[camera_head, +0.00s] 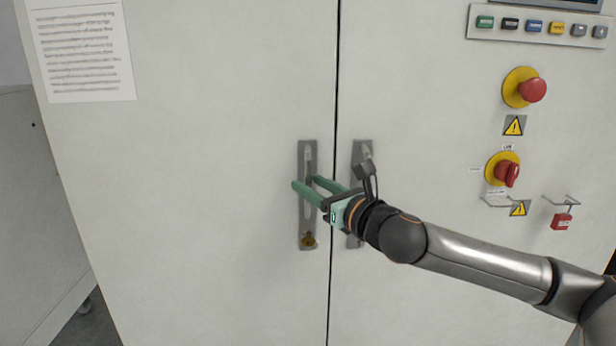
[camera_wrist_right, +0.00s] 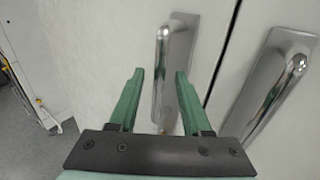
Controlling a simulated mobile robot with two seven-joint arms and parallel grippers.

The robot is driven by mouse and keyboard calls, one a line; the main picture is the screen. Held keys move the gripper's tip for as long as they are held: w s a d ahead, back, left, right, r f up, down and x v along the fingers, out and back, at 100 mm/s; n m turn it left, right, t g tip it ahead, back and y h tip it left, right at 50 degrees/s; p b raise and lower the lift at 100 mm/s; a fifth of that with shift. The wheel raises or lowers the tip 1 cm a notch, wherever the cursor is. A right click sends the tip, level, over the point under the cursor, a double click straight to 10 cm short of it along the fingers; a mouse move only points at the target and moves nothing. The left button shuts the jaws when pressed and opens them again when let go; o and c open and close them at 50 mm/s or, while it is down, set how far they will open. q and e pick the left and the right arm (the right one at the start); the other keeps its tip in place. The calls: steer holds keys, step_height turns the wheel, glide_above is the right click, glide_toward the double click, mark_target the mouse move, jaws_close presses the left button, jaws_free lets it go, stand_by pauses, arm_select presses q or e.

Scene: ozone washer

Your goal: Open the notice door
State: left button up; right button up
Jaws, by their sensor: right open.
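The notice door (camera_head: 220,120) is the left grey cabinet door with a printed notice (camera_head: 84,50) at its upper left. It looks shut, flush with the right door along a dark vertical seam. Its metal handle (camera_head: 307,195) stands upright near the seam. My right gripper (camera_head: 305,187) is open at this handle, coming from the right. In the right wrist view the two green fingers (camera_wrist_right: 155,98) lie on either side of the lower part of the handle (camera_wrist_right: 163,62), with gaps between. Whether a finger touches the handle I cannot tell. My left gripper is not in view.
The right door's handle (camera_head: 361,150) is just right of the seam, partly behind my right gripper. Further right are a red emergency button (camera_head: 532,90), a red rotary switch (camera_head: 507,173), a red padlock (camera_head: 561,221) and a button row (camera_head: 535,25). Grey floor shows at lower left.

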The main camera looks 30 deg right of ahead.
steer(key=shift+w+a, duration=0.1)
steer(key=shift+w, duration=0.7)
steer(key=shift+c, duration=0.3)
jaws_close()
stand_by(0.7)
